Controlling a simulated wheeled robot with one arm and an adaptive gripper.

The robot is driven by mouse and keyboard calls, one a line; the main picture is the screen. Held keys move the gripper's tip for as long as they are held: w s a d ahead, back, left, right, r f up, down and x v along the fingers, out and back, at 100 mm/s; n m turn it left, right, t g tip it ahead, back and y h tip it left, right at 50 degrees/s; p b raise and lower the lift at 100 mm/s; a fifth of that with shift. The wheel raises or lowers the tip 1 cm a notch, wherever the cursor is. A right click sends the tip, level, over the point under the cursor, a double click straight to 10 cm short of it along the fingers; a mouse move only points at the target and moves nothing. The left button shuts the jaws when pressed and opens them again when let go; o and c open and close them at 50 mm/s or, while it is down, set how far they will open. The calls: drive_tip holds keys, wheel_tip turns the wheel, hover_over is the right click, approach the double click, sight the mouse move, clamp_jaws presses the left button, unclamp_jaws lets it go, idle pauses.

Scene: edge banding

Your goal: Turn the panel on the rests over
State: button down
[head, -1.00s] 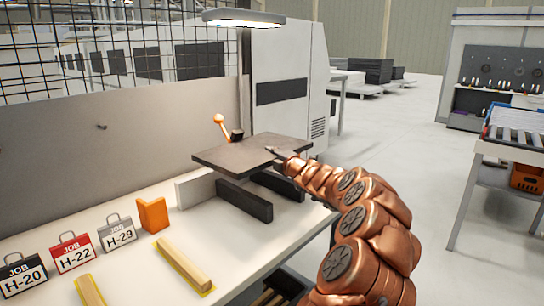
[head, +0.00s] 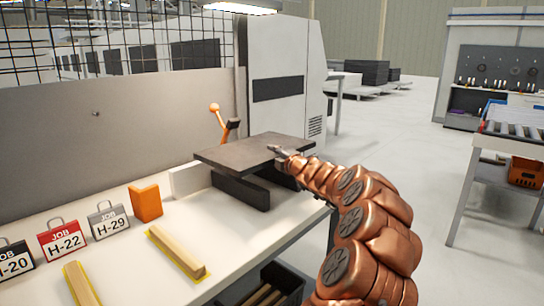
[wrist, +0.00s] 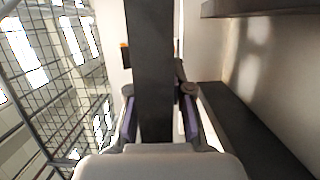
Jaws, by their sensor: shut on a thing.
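The panel (head: 245,151) is a flat dark-grey board, lying about level over two dark rests (head: 242,191) on the white bench. My gripper (head: 281,152) is shut on the panel's near right side in the head view. In the wrist view, the panel (wrist: 150,70) shows edge-on as a dark band between the two fingers. A dark bar, likely a rest (wrist: 250,130), lies to its right there with a light gap between. The panel hides most of the rear rest and the rests' tops, so I cannot tell whether it touches them.
A white block (head: 188,180) and an orange bracket (head: 146,202) stand left of the rests. An orange-knobbed lever (head: 218,119) rises behind the panel. Job tags (head: 108,222) and wooden strips (head: 176,252) occupy the front left. A grey wall (head: 95,150) backs the bench.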

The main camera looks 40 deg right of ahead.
drive_tip(key=shift+f+b, duration=2.1)
drive_tip(key=shift+f, duration=1.45)
drive_tip(key=c, duration=1)
unclamp_jaws()
drive_tip(key=shift+f, duration=0.1)
drive_tip(key=shift+o, duration=0.2)
drive_tip(key=shift+s+f, duration=0.1)
drive_tip(key=s, duration=0.2)
drive_tip(key=s+p, duration=0.1)
drive_tip(key=s, duration=0.3)
drive_tip(key=shift+s+a+r+p, duration=0.2)
drive_tip(key=shift+a+p, duration=0.05)
drive_tip(key=shift+p, duration=0.05)
drive_tip(key=shift+s+f, duration=0.1)
drive_tip(key=shift+f, duration=0.05)
